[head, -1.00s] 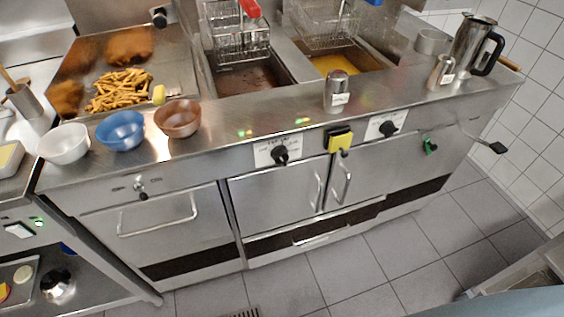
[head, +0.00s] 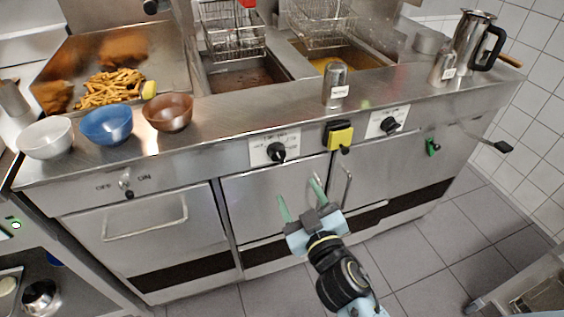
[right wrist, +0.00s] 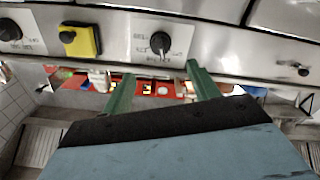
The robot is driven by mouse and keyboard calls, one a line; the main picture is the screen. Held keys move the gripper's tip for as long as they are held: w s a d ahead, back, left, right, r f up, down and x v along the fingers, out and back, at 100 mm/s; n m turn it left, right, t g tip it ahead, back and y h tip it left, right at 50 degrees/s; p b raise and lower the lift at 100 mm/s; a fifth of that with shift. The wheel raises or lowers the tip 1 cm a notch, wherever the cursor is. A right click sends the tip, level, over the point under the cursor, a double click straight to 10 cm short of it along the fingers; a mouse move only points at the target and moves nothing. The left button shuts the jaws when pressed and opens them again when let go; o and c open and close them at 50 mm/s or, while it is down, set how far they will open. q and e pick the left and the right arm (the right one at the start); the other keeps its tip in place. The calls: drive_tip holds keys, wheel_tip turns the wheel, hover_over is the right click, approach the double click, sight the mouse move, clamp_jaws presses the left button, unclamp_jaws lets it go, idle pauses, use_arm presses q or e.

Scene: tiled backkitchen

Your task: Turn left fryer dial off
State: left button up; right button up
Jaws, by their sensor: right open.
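The left fryer dial (head: 277,152) is a black knob on a white label plate on the steel fryer front. It also shows in the right wrist view (right wrist: 157,40), beyond my fingertips. Its exact setting is too small to read. My right gripper (head: 300,196) is open and empty, in front of the fryer doors and lower in the picture than the dial. In the right wrist view its two green fingers (right wrist: 157,82) are spread, with the dial between their tips in the picture and apart from them. My left gripper is not in view.
A yellow and black switch (head: 340,137) and the right dial (head: 390,126) lie right of the left dial. Door handles (head: 346,185) stick out below. A labelled shaker (head: 335,84) and bowls, including a blue one (head: 107,126), stand on the counter. Floor space is free in front.

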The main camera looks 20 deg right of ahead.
sight(281, 160)
drive_tip(key=w, duration=1)
drive_tip(key=shift+w+a, duration=0.15)
drive_tip(key=shift+w, duration=0.6)
drive_tip(key=shift+c, duration=0.3)
drive_tip(key=c, duration=0.9)
